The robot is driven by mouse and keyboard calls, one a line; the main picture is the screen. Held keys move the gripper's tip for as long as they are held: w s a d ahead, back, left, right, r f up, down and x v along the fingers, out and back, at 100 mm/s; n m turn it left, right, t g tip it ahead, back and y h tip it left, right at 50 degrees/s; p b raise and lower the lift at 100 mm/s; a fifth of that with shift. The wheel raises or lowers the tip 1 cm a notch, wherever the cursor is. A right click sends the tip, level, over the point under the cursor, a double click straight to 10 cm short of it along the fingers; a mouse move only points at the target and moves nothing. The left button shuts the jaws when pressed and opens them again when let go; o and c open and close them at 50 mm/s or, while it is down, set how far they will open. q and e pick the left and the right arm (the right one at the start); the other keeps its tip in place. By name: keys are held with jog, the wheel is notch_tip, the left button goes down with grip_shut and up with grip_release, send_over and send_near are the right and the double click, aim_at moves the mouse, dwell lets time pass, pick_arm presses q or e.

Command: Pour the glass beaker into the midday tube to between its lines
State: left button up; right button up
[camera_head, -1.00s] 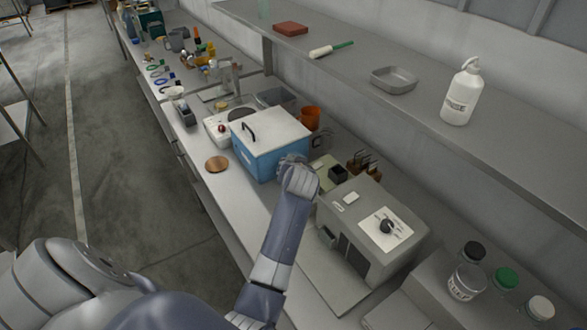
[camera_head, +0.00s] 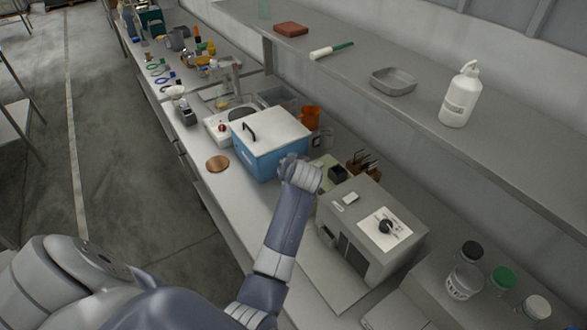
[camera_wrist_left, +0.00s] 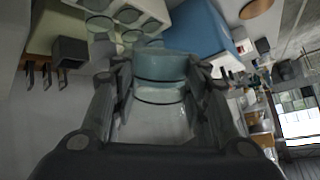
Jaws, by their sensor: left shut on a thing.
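My left gripper (camera_head: 291,163) is beside the right end of the blue box, above the bench, with its fingers mostly hidden by the hand in the head view. In the left wrist view the left gripper (camera_wrist_left: 162,75) is shut on a clear glass beaker (camera_wrist_left: 160,108), its fingers on either side. The beaker has a bluish band toward its far end; its liquid level is unclear. Just beyond it is a white block (camera_wrist_left: 145,8) with several round glass tube tops (camera_wrist_left: 100,23). Which one is the midday tube I cannot tell. My right gripper is not in view.
The blue box (camera_head: 268,160) with a white lid stands close to the left gripper. A grey machine with a dial (camera_head: 345,205) stands to the right, near a small dark cube (camera_head: 338,173). A shelf (camera_head: 430,115) overhangs the back. A bronze disc (camera_head: 217,164) lies near the front edge.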

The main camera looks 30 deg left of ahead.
pick_arm(q)
jog(key=shift+r+g+p, duration=0.15)
jog(key=shift+g+p, duration=0.35)
jog(key=shift+p, duration=0.05)
dwell(0.4)
jog(key=shift+r+m+g+p, duration=0.1)
jog(key=shift+m+g+p, duration=0.3)
jog(key=shift+g, duration=0.4)
jog(key=shift+w+m+g, duration=0.15)
jog(key=shift+m+g, duration=0.15)
jog(key=shift+g, duration=0.5)
jog(key=shift+w+m+g+h, duration=0.15)
jog(key=shift+w+m+g, duration=0.05)
jog(key=shift+g, duration=0.55)
jog(key=shift+w+m+g+h, duration=0.15)
jog(key=shift+w+m+g, duration=0.05)
jog(key=shift+g, duration=0.55)
jog(key=shift+w+g+b, duration=0.15)
jog(key=shift+g+b, duration=0.15)
jog(key=shift+g, duration=0.2)
